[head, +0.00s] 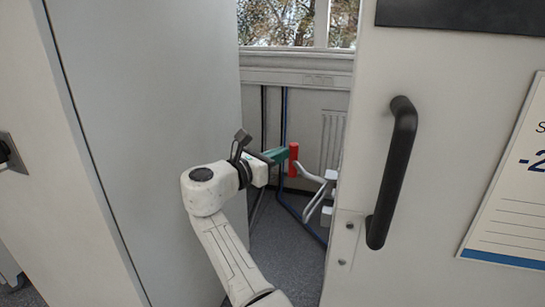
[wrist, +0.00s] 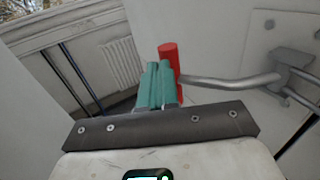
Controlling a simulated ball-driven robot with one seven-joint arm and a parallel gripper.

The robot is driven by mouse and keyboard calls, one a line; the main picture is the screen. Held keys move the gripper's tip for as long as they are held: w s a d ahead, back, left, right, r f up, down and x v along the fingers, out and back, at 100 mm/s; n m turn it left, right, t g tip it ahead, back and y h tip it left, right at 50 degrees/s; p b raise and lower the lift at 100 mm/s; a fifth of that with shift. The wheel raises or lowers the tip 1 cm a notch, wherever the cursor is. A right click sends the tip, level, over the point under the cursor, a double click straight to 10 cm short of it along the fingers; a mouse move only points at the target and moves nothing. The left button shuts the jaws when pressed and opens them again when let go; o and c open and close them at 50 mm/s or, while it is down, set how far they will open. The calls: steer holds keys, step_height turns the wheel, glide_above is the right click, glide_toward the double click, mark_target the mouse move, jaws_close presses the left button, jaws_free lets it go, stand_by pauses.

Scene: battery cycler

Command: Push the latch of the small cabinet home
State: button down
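The latch is a bent grey metal lever (head: 313,179) with an upright red grip (head: 293,159) on its end. It sticks out from the side of the white cabinet (head: 440,110) at the right. In the wrist view the lever (wrist: 230,81) runs right from the red grip (wrist: 169,60) to a grey bracket (wrist: 293,62). My gripper (head: 283,155) has teal fingers, close together with nothing seen between them. In the wrist view the fingers (wrist: 159,80) are right beside the red grip and partly cover it. I cannot tell whether they touch.
A black handle (head: 391,173) stands out from the right cabinet's front. A tall grey-white cabinet (head: 150,110) stands close at the left. Between them is a narrow gap with grey carpet (head: 283,245), wall cables and a window (head: 290,22) behind.

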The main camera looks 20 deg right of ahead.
steer(key=s+d+p+x, duration=0.1)
steer(key=p+x, duration=0.2)
steer(key=x, duration=0.5)
steer(key=shift+d, duration=0.2)
steer(key=shift+s+d, duration=0.1)
steer(key=shift+s, duration=0.05)
stand_by(0.5)
